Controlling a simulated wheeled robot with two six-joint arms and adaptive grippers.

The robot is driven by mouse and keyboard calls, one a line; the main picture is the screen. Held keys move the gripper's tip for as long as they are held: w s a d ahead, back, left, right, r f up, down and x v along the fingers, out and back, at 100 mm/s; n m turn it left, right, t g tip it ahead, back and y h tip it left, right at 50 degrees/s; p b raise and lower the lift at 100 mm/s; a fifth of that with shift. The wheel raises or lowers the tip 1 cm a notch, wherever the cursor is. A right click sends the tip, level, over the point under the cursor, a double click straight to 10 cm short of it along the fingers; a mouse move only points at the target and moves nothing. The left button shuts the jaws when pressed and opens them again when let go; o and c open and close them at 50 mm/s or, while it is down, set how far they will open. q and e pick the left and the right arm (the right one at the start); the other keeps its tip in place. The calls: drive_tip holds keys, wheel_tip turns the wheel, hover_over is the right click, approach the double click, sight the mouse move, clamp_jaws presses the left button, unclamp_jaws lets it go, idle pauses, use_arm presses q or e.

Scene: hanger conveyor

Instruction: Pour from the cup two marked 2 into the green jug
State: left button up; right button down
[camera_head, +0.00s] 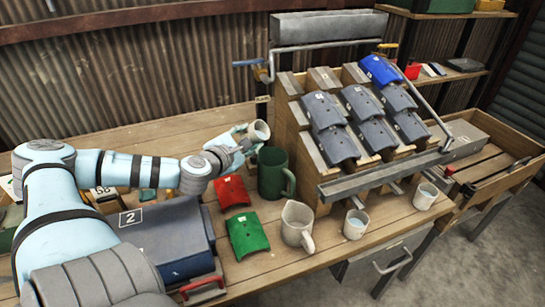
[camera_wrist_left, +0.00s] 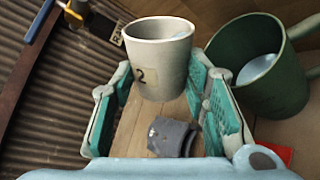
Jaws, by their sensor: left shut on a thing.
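The white cup marked 2 (camera_wrist_left: 158,62) is between the teal fingers of my left gripper (camera_wrist_left: 160,105), its label facing the wrist camera. In the head view my left gripper (camera_head: 248,137) is shut on this cup (camera_head: 261,130) and holds it just above and left of the green jug's rim, with the cup somewhat tilted. The green jug (camera_head: 270,178) stands upright on the wooden bench, its handle to the right. In the wrist view the jug (camera_wrist_left: 268,95) is right of the cup, with a pale patch inside that looks like liquid. My right gripper is not in view.
A white jug (camera_head: 292,220) and two white cups (camera_head: 355,224) (camera_head: 425,196) stand along the bench's front edge. A red piece (camera_head: 231,192) and a green piece (camera_head: 247,235) lie left of them. A wooden rack (camera_head: 292,125) with dark curved pieces rises behind the green jug.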

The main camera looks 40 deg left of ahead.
use_arm(q)
drive_tip(key=shift+m+b, duration=0.5)
drive_tip(key=shift+b, duration=0.05)
drive_tip(key=shift+d+m+y+b, duration=0.1)
drive_tip(key=shift+m+y+b, duration=0.25)
drive_tip(key=shift+b, duration=0.2)
drive_tip(key=shift+m, duration=0.25)
idle(0.3)
drive_tip(key=shift+w+m+b, duration=0.1)
drive_tip(key=shift+m+b, duration=0.2)
drive_tip(key=shift+b, duration=0.25)
idle(0.5)
drive_tip(key=shift+d+f+m+y+b, duration=0.15)
drive_tip(key=shift+m+y+b, duration=0.2)
drive_tip(key=shift+m+b, duration=0.2)
